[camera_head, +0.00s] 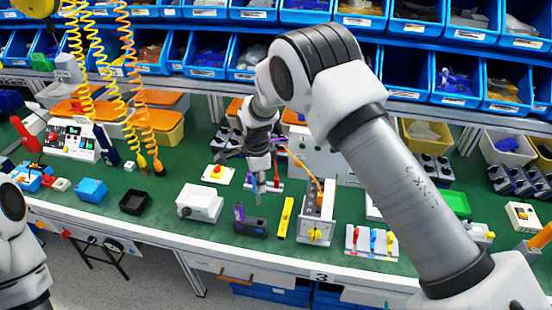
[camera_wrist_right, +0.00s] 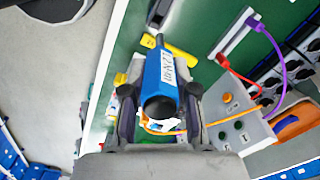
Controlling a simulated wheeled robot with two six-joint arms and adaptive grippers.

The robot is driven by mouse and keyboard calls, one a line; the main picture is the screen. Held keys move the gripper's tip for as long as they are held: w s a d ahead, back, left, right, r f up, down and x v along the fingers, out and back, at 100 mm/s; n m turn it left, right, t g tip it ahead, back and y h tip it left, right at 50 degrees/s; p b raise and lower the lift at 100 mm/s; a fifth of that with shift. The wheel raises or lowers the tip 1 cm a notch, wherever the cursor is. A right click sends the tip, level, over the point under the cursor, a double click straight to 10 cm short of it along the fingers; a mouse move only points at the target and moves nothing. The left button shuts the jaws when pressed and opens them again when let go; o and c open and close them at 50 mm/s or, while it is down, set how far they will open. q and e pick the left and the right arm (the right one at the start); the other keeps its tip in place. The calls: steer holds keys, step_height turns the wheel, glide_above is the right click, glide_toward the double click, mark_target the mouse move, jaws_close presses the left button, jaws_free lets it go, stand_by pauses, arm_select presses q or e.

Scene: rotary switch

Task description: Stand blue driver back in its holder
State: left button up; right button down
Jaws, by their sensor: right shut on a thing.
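My right gripper (camera_head: 259,183) hangs above the green bench, left of centre in the head view. In the right wrist view my right gripper (camera_wrist_right: 160,112) is shut on the blue driver (camera_wrist_right: 161,76). The driver has a thick blue handle with a white label and a grey end pointing away from the wrist. In the head view the driver cannot be made out clearly. A dark block (camera_head: 252,226) with a purple upright piece at its left stands below the gripper; I cannot tell whether it is the holder. My left gripper is outside the picture.
A grey box with a yellow knob (camera_head: 316,234) stands right of a yellow bar (camera_head: 286,217). A white box (camera_head: 199,203) and a black tray (camera_head: 134,202) are to the left. A white switch panel (camera_head: 371,243) is on the right. Blue bins line the back.

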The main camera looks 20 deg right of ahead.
step_height(320, 180, down, 2)
steer(key=shift+s+a, duration=0.1)
steer(key=shift+s, duration=0.05)
steer(key=shift+w+f, duration=0.1)
steer(key=shift+w, duration=0.1)
steer(key=shift+s, duration=0.3)
steer(key=shift+f+b, duration=0.3)
steer(key=shift+b, duration=0.05)
steer(key=f+b, duration=0.1)
steer(key=f, duration=0.1)
steer(key=f+b, duration=0.2)
steer(key=shift+w+f, duration=0.2)
steer(key=shift+f, duration=0.4)
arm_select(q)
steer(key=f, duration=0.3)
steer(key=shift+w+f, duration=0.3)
arm_select(e)
steer(key=shift+s, duration=0.1)
steer(key=shift+r, duration=0.1)
